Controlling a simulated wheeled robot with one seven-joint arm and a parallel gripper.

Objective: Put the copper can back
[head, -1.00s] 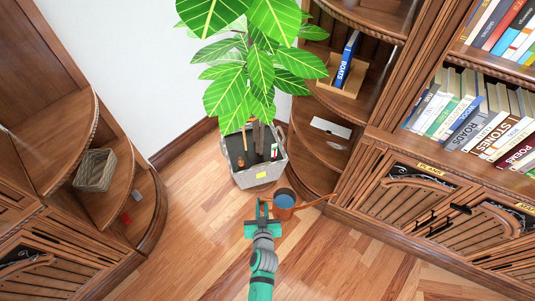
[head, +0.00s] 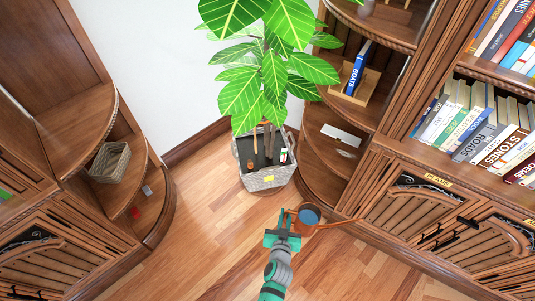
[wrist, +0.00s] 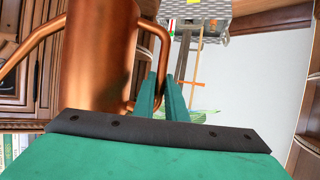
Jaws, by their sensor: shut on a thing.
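The copper can (head: 302,222) has a round body, a blue-looking opening at the top and a long thin spout pointing right. My gripper (head: 284,224) is left of the can and shut on its handle. In the wrist view, the copper body (wrist: 100,55) fills the left side, and the two green fingers (wrist: 164,100) close around the loop handle. The can is held above the wooden floor, in front of the right corner shelves (head: 325,190). Its underside is hidden in the head view.
A grey planter (head: 268,180) with a tall leafy plant stands behind the can, close by. Corner shelves at right hold a blue book (head: 358,68) and a white card (head: 341,134). A wicker basket (head: 110,162) sits on the left shelves. The floor (head: 195,225) at left is clear.

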